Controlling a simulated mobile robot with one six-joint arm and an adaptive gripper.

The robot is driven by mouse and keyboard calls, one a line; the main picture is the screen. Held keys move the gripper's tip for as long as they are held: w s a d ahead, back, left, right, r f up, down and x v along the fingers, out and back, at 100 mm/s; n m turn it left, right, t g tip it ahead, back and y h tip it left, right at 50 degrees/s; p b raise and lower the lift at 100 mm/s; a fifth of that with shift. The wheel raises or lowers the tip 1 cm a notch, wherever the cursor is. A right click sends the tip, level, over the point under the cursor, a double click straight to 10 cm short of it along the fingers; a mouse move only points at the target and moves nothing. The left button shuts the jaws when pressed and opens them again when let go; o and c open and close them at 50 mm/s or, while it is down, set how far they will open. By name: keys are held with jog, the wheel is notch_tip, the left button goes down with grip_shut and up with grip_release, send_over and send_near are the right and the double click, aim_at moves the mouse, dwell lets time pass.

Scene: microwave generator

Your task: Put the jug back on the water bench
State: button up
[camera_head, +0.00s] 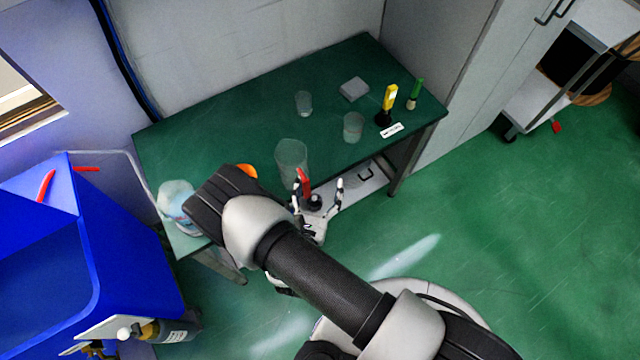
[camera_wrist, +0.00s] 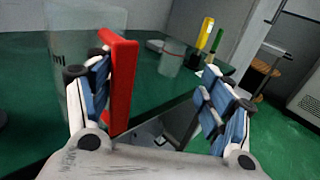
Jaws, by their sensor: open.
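The jug (camera_head: 291,155) is a clear vessel with a red handle, upright on the green-topped bench (camera_head: 230,135) near its front edge. In the wrist view, the clear jug body (camera_wrist: 85,40) is at the upper left, partly behind my left finger. The red handle shows large there, close to the left finger's pads. My gripper (camera_head: 319,196) is at the bench's front edge, with the handle between its fingers. In the wrist view my gripper (camera_wrist: 155,92) is open, with a wide gap between the handle and the right finger. Contact with the left pads is unclear.
Clear beakers (camera_head: 353,126) (camera_head: 304,103), a grey block (camera_head: 354,89), a yellow-handled tool (camera_head: 389,100) and a green-handled one (camera_head: 416,93) stand on the bench. A blue bin (camera_head: 120,250) stands left.

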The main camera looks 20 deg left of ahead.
jog(key=o, duration=0.5)
jog(key=shift+s, duration=0.1)
jog(key=s+d, duration=0.1)
jog(key=s, duration=1)
jog(key=shift+s, duration=0.4)
grip_shut()
dwell(1.1)
dwell(0.5)
